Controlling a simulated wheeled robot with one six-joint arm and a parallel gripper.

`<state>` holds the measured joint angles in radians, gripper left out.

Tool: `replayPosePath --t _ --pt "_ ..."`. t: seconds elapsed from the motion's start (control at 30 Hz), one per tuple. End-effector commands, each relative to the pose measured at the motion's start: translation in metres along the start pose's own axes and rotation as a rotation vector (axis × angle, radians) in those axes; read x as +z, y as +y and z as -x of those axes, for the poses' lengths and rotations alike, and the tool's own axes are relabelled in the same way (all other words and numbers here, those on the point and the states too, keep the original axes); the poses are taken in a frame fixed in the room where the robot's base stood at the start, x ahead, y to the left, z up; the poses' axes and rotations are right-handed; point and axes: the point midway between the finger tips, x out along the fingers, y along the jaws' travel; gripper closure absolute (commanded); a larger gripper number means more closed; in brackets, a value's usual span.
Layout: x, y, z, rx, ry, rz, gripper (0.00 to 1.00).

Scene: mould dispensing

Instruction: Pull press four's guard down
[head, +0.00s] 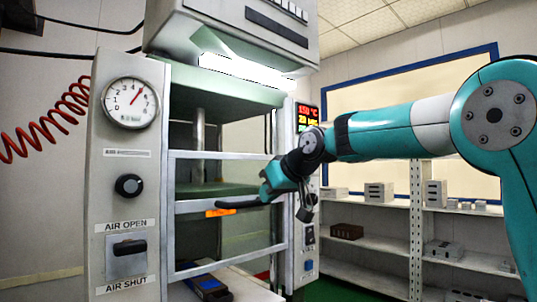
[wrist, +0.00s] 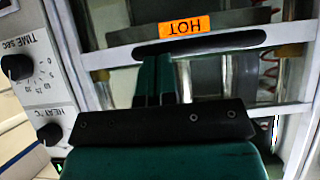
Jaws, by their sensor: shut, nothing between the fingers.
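Press four's guard (head: 224,207) is a grey-framed clear panel with crossbars, standing in front of the press opening. A dark horizontal handle (head: 236,204) sits on its middle bar, beside an orange label (head: 219,213). In the wrist view the handle (wrist: 200,45) lies across the upper picture, with the label reading HOT upside down (wrist: 184,27). My gripper (head: 265,196) is shut and empty, close to the handle's right part. Its fingertips (wrist: 155,62) meet the handle's edge in the wrist view; I cannot tell whether they touch it.
The press's left column has a pressure gauge (head: 131,103) and an air lever (head: 130,248) between AIR OPEN and AIR SHUT labels. A lit red display (head: 308,117) is on the right column. Shelves (head: 380,247) with metal blocks stand behind my arm. A blue-edged item (head: 207,287) lies below the guard.

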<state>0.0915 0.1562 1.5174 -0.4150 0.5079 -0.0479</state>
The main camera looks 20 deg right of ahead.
Motion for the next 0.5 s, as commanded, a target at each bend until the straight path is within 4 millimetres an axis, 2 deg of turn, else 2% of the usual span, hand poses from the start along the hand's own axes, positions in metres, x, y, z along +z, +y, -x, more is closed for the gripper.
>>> replayPosePath --t 0.03,0.2,0.4,0.5 --pt "0.025 0.000 -0.018 -0.001 -0.002 -0.001 1.00" --pt "0.059 0.000 -0.041 -0.001 -0.001 -0.001 1.00" --pt "0.083 0.000 -0.058 -0.001 -0.001 -0.001 1.00" --pt "0.089 0.000 -0.062 -0.001 0.001 -0.001 1.00"
